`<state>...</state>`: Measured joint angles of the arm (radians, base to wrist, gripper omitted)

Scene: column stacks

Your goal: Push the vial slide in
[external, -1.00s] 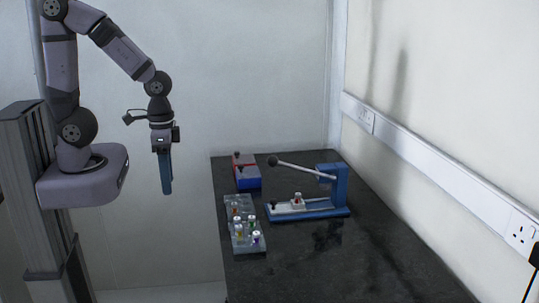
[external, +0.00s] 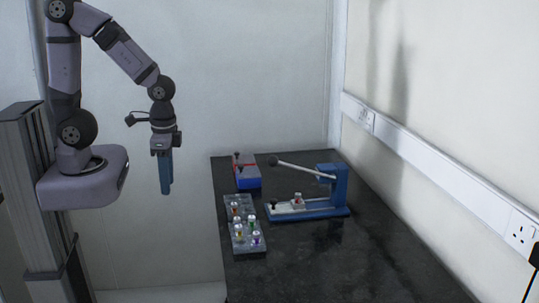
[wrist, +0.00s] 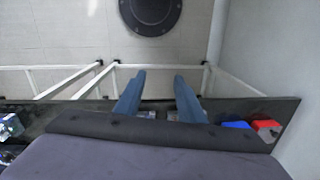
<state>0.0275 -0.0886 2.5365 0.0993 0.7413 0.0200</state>
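The vial slide (external: 284,209) is a pale carriage with a dark knob at its left end, on the blue base of a lever press (external: 337,188). A small vial (external: 297,199) with a reddish part stands upright on the slide. The slide extends to the left of the press's blue upright. My gripper (external: 166,190) hangs well to the left of the bench, pointing down, far from the slide and touching nothing. In the wrist view its two blue fingers (wrist: 159,76) are apart with nothing between them. The slide is not clearly visible there.
A grey rack (external: 240,227) with several capped vials stands at the bench's left edge. A blue and red box (external: 246,172) with a dark knob sits behind it. The press lever (external: 300,168) reaches out above the slide. The bench's front right is clear.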

